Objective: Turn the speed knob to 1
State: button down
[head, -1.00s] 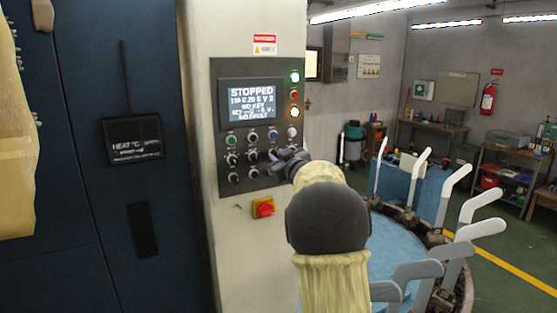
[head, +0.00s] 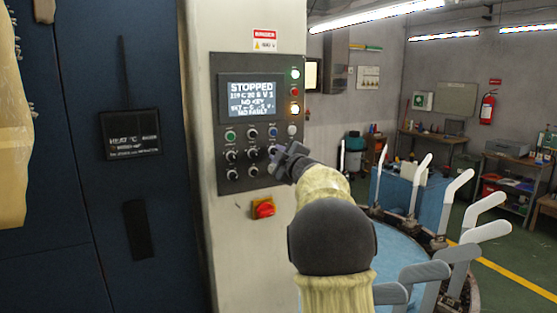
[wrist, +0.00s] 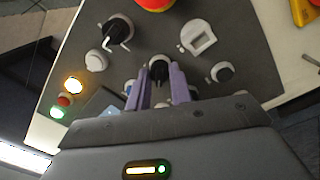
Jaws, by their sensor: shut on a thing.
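My gripper (head: 286,163) is at the right side of the grey control panel (head: 224,110). In the wrist view its two purple fingers (wrist: 158,85) are closed around a black knob (wrist: 158,68), one finger on each side. The knob's pointer and scale marks are too small or hidden to read. In the head view my gripper covers this knob. The panel's display (head: 250,98) reads STOPPED, and its second line seems to end in V 1.
Other knobs and buttons sit close by, including a black knob with a bent lever (wrist: 118,30) and a white square-framed switch (wrist: 198,37). A red switch (head: 263,208) is below the panel. A round machine with white upright forms (head: 458,185) stands to the right.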

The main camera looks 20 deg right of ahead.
jog(key=shift+f, duration=0.1)
dwell(0.4)
jog(key=c, duration=1.3)
grip_release()
jog(key=shift+o, duration=0.2)
jog(key=shift+s, duration=0.15)
jog(key=s+b, duration=0.4)
jog(key=s, duration=1.3)
jog(key=shift+f, duration=0.25)
